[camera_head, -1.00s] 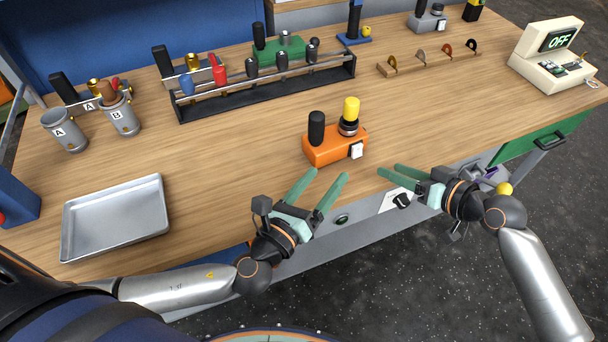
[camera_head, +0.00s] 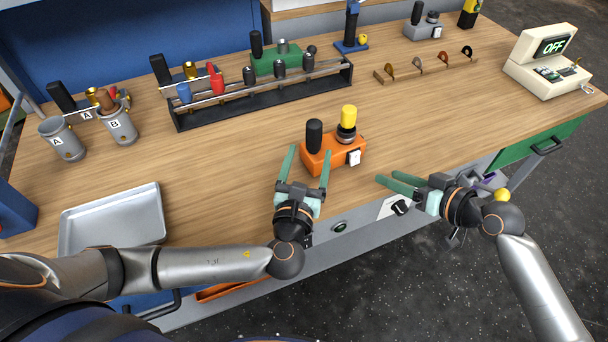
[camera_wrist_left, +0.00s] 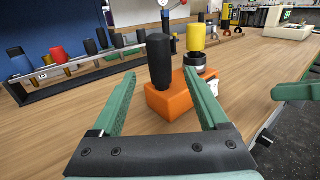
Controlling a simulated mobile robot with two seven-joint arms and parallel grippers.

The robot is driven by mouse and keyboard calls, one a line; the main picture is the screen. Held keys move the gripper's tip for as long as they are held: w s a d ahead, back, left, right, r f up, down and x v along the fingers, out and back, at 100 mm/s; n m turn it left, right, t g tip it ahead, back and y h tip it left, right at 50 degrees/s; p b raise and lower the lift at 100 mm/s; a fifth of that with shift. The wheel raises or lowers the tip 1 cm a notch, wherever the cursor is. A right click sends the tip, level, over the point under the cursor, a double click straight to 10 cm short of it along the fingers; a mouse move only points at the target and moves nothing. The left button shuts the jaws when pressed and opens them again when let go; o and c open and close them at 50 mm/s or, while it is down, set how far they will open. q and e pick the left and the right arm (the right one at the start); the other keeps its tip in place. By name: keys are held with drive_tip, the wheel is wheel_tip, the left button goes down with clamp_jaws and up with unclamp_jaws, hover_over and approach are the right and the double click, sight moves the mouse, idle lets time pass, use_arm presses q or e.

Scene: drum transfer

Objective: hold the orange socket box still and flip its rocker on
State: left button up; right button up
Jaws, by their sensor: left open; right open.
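The orange socket box (camera_head: 338,157) sits near the front edge of the wooden bench. It carries a black upright handle (camera_head: 314,137), a yellow-topped plug (camera_head: 348,117) in a dark ring, and a white rocker (camera_head: 354,158) on its front right. My left gripper (camera_head: 307,166) is open, its fingers reaching toward the box's left end. In the left wrist view the box (camera_wrist_left: 172,102) and handle (camera_wrist_left: 159,62) show between the spread green fingers; I cannot tell whether they touch. My right gripper (camera_head: 389,180) is open and empty, right of the box beyond the bench edge.
A display unit (camera_head: 548,62) reading OFF stands at the back right. A black tool rack (camera_head: 262,98) stands behind the box. A metal tray (camera_head: 112,217) and two grey cups (camera_head: 62,140) are at the left. Bench around the box is clear.

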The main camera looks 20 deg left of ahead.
sight(312, 143)
use_arm(q)
drive_tip(key=w, duration=0.4)
drive_tip(key=w+a, duration=0.1)
drive_tip(key=shift+w, duration=0.4)
clamp_jaws()
idle(0.5)
